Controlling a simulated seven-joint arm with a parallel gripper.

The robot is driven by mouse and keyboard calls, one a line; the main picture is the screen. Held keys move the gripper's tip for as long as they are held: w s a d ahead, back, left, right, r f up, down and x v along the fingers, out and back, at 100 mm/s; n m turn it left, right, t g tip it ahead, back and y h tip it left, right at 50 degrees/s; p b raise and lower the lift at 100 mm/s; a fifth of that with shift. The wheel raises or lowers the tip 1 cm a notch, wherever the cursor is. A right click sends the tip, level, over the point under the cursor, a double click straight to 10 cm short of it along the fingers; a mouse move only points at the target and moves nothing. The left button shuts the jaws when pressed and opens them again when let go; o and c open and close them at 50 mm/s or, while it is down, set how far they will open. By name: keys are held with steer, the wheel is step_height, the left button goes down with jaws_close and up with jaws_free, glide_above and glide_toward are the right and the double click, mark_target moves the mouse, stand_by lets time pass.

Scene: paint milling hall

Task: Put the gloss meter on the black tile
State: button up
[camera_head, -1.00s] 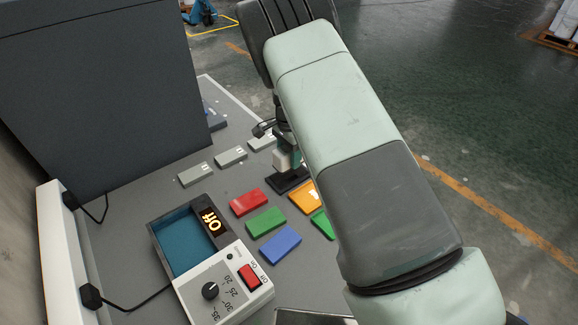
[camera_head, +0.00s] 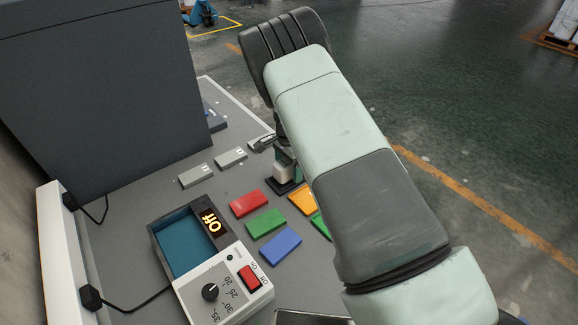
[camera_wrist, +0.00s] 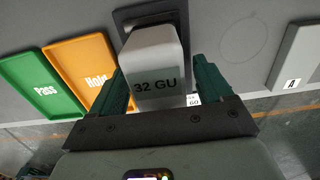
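The gloss meter (camera_wrist: 152,62) is a pale block reading "32 GU" in the wrist view. It stands between the green fingers of my gripper (camera_wrist: 163,82), which look shut on it, though a thin gap seems to show at its right side. The black tile (camera_wrist: 120,20) shows just beyond and under the meter. In the head view the meter (camera_head: 281,174) is low over the black tile (camera_head: 281,188), partly hidden by the arm. It seems to be at or very near the tile's surface; I cannot tell if it touches.
Orange "Hold" (camera_wrist: 85,60) and green "Pass" (camera_wrist: 42,80) trays lie left of the tile in the wrist view. A grey "A" block (camera_wrist: 295,58) is at right. Red (camera_head: 248,203), green and blue plates and an "Off" device (camera_head: 215,285) are nearer on the bench.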

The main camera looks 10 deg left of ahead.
steer(key=shift+r, duration=0.15)
step_height(320, 180, up, 11)
steer(key=shift+r, duration=0.1)
steer(key=s+d+r+n+t+y, duration=0.1)
steer(key=s+d+r, duration=0.2)
steer(key=r, duration=0.5)
steer(key=s+d+r+n, duration=0.1)
steer(key=s+d+r, duration=0.3)
steer(key=r, duration=0.4)
steer(key=s+d+r+n+t+y, duration=0.1)
steer(key=s+d+r, duration=0.2)
steer(key=r, duration=0.5)
steer(key=s+d+r+n+t, duration=0.1)
steer(key=s+d+r+n, duration=0.1)
steer(key=s, duration=0.6)
steer(key=s+d+r+n+t+h, duration=0.1)
steer(key=s+d, duration=0.3)
steer(key=s, duration=0.4)
steer(key=s+d+r+n+t+h, duration=0.1)
steer(key=s+d+r+n, duration=0.2)
steer(key=s, duration=0.5)
steer(key=shift+s+t, duration=0.15)
steer(key=shift+t, duration=0.15)
